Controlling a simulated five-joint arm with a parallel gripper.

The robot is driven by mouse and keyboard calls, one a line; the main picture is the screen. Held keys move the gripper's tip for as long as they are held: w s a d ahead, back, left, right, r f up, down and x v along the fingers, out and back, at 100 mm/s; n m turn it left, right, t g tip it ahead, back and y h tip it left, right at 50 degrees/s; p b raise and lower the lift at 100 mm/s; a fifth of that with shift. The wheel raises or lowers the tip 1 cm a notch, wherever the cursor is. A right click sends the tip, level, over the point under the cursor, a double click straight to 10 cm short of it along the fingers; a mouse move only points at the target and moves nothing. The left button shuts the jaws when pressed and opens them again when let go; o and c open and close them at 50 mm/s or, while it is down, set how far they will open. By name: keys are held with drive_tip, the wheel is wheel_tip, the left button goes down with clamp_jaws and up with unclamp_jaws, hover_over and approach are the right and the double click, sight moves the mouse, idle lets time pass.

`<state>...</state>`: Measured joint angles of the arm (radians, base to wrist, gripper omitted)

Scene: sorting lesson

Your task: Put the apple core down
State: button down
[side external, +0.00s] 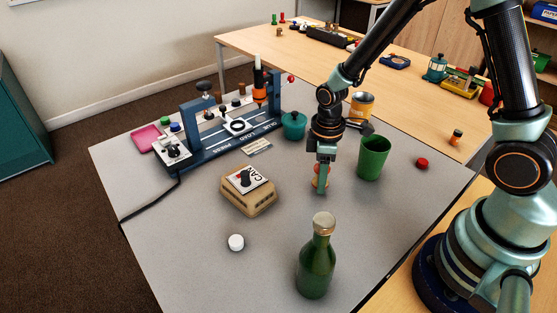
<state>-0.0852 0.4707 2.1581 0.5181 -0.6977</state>
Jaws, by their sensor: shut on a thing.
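My gripper (321,182) points down over the grey table mat (195,255), just left of the green cup. It is shut on a small red and pale thing, which looks like the apple core (316,181). The fingers hide most of it, and only narrow parts show beside them. It is low, close to the mat; I cannot tell whether it touches.
A green cup (373,158) and a yellow can (361,105) stand close by on the right. A green bottle (316,265) is in front. A tan box (248,195), white cap (236,242), teal pot (293,126) and blue fixture (225,135) are left. The front-left mat is mostly clear.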

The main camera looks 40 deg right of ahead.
drive_tip(key=shift+f, duration=0.65)
drive_tip(key=shift+f, duration=0.1)
drive_tip(key=shift+c, duration=1.6)
unclamp_jaws()
wheel_tip(320, 180, up, 13)
drive_tip(key=shift+f, duration=0.15)
drive_tip(key=s+d+r+m+t, duration=0.1)
drive_tip(key=s+r+m+t, duration=0.1)
drive_tip(key=r, duration=0.4)
drive_tip(key=s+d+r+m+t, duration=0.2)
drive_tip(key=s+r+m+t, duration=0.1)
drive_tip(key=r+m, duration=0.3)
drive_tip(key=shift+s+m+t, duration=0.3)
drive_tip(key=shift+s+m, duration=0.2)
